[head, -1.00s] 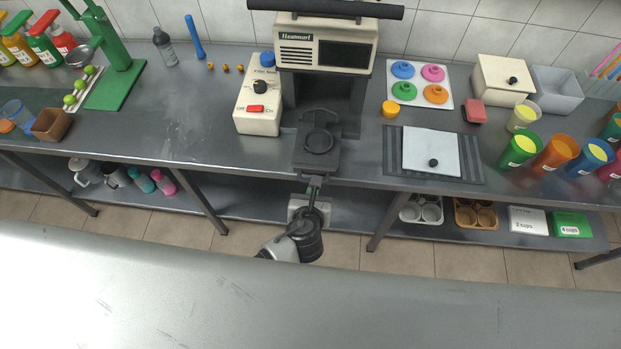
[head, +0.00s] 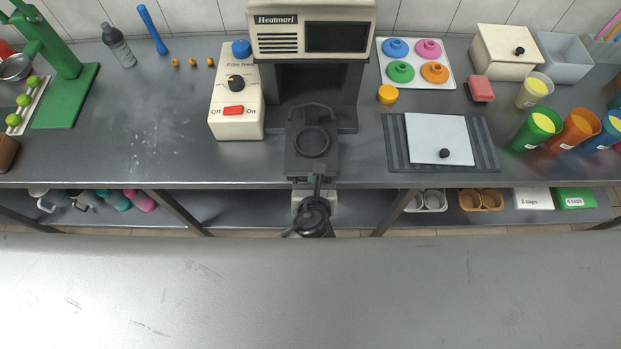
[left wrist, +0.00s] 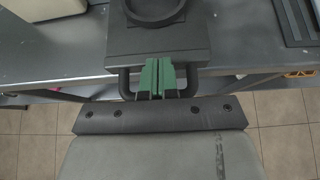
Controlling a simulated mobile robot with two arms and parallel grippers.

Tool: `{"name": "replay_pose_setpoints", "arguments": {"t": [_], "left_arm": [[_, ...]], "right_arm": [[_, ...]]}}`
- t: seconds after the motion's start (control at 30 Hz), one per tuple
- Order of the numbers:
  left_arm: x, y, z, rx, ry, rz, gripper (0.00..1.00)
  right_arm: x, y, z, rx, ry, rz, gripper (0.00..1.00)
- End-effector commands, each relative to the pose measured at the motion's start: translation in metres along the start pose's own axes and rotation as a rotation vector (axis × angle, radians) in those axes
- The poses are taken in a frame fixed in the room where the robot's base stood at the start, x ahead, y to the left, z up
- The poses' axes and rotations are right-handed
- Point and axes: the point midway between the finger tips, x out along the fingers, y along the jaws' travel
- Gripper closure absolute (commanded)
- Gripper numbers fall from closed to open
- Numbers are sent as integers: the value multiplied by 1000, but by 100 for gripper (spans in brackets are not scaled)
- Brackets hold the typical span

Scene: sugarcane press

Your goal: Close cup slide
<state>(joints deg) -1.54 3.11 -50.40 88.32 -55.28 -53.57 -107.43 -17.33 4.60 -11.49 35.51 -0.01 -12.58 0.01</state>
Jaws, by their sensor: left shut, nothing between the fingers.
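The cup slide (head: 311,152) is a dark grey tray with a round ring holder on top. It sticks out at the front of the machine labelled Heatmarl (head: 312,35). The slide also shows at the top of the left wrist view (left wrist: 158,38), with a dark handle bar (left wrist: 124,84) at its front. My left gripper (head: 316,180) is at the slide's front edge, above the counter's edge. In the left wrist view its green fingertips (left wrist: 158,78) are together, at the handle between its two sides, with nothing gripped. The ring is empty. My right gripper is not in view.
A control box (head: 237,105) with a red switch stands left of the machine. A white board with a black knob (head: 438,139) lies on a grey mat to the right. Coloured cups (head: 538,128) stand further right. The opening under the machine, behind the slide, looks clear.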

Motion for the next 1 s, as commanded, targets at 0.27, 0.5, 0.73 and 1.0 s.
{"name": "replay_pose_setpoints", "arguments": {"t": [0.27,0.5,0.73,1.0], "left_arm": [[0,0,1,0,0,0,100],[23,0,16,1,-2,1,100],[76,0,46,1,-5,2,100],[135,0,77,0,-3,1,100]], "right_arm": [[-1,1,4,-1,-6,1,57],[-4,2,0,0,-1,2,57],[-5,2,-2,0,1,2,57],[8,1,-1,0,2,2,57]]}}
